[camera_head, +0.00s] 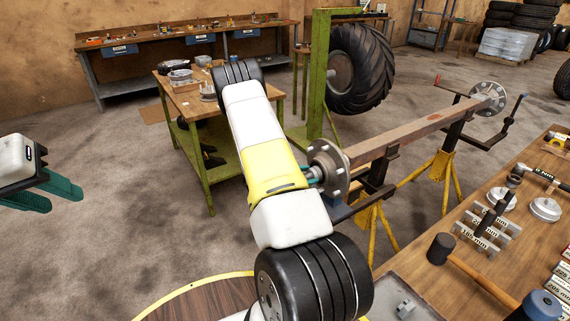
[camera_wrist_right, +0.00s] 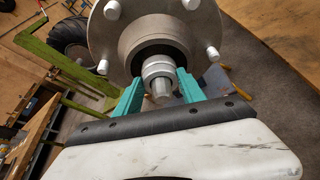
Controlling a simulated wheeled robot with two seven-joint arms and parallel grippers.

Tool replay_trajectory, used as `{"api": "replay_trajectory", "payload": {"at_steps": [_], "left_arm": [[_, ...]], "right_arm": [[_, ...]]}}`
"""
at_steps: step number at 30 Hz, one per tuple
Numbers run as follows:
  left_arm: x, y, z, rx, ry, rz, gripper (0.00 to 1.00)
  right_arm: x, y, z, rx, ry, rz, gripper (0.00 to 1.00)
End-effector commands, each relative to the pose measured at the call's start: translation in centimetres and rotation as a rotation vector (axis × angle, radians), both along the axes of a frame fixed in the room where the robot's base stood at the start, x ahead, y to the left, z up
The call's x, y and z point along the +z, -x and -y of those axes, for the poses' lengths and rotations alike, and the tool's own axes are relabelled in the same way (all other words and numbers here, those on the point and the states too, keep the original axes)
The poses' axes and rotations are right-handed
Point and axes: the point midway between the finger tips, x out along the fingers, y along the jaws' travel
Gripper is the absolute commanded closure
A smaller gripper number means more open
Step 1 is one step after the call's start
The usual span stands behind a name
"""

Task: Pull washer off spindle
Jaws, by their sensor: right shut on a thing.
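The axle's near hub (camera_head: 328,170) is a grey disc with studs at the left end of a long rusty beam. In the right wrist view the hub (camera_wrist_right: 158,42) fills the top, with the spindle (camera_wrist_right: 161,91) sticking out of its dark bore. The washer (camera_wrist_right: 157,69) appears as a grey ring around the spindle. My right gripper (camera_wrist_right: 160,90) has its teal fingers either side of the washer, shut on it. In the head view my right arm mostly hides this gripper (camera_head: 314,175). My left gripper (camera_head: 58,190) is open and empty in the air at far left.
The axle beam (camera_head: 420,130) rests on yellow stands (camera_head: 440,172). A workbench (camera_head: 520,215) at right holds a mallet (camera_head: 441,248), pullers and several metal parts. A green-framed table (camera_head: 195,105) stands behind my right arm. The floor at left is clear.

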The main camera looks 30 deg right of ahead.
Motion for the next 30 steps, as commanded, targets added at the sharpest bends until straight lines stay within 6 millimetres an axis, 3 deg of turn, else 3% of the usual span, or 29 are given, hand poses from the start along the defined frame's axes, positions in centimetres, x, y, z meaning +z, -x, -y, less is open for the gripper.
{"api": "replay_trajectory", "payload": {"at_steps": [1,3,30], "left_arm": [[0.0,0.0,0.0,0.000,0.000,0.000,0.64],[0.0,0.0,0.0,0.000,0.000,0.000,0.64],[0.0,0.0,0.0,0.000,0.000,0.000,0.64]], "right_arm": [[0.0,0.0,0.0,0.000,0.000,0.000,0.89],[0.0,0.0,0.0,0.000,0.000,0.000,1.00],[0.0,0.1,-2.0,0.000,0.000,0.001,1.00]]}}
